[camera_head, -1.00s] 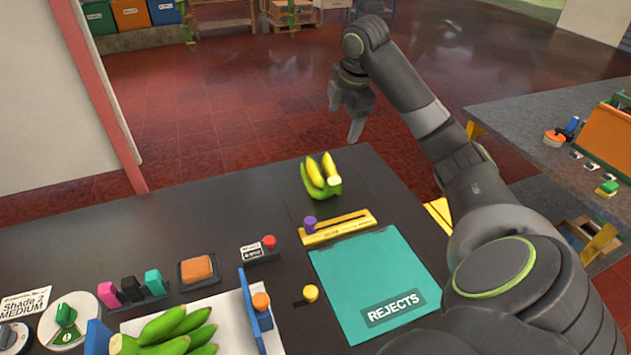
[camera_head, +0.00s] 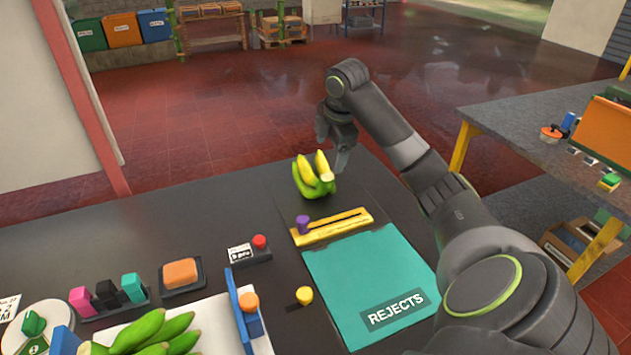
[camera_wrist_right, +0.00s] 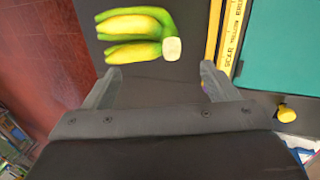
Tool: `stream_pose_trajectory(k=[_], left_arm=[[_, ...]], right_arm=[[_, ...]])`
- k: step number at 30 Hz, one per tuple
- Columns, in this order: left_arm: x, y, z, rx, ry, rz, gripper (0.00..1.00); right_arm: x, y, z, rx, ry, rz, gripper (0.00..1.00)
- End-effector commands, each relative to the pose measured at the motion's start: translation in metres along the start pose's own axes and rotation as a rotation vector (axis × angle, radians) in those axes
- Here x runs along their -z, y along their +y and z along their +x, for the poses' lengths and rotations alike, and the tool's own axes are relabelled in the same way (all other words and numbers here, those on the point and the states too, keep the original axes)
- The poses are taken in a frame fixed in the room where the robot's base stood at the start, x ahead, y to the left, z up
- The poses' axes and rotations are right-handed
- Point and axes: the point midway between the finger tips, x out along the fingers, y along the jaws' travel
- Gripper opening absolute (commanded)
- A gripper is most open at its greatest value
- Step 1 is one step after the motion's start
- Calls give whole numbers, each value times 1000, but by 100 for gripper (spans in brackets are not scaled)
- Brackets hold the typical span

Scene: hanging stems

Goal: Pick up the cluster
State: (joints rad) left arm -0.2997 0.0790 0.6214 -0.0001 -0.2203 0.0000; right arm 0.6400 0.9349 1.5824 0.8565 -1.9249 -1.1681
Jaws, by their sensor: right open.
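A small green-yellow banana cluster (camera_head: 315,178) sits on the dark table near its far edge in the head view. My right gripper (camera_head: 336,152) is just above and beside the cluster, at its far right. In the right wrist view, the cluster (camera_wrist_right: 138,36) lies beyond the open fingertips (camera_wrist_right: 158,72), with its pale cut stem end towards the right finger. The fingers are apart and nothing is between them. A second, greener cluster (camera_head: 150,335) lies on a white board at the bottom left. My left gripper is not in view.
A yellow scar gauge (camera_head: 332,228) with a purple knob lies in front of the cluster. A teal REJECTS mat (camera_head: 350,270) lies nearer. An orange block (camera_head: 182,274) and coloured markers (camera_head: 107,294) stand to the left. The table left of the cluster is clear.

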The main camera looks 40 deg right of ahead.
Motion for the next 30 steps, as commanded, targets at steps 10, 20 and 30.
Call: stream_pose_trajectory(k=[10,20,30], left_arm=[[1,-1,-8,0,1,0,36],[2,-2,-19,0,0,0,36],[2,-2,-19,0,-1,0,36]], right_arm=[[0,0,57,1,0,1,80],[-1,-2,91,5,1,2,80],[-1,-1,114,0,-1,-1,80]])
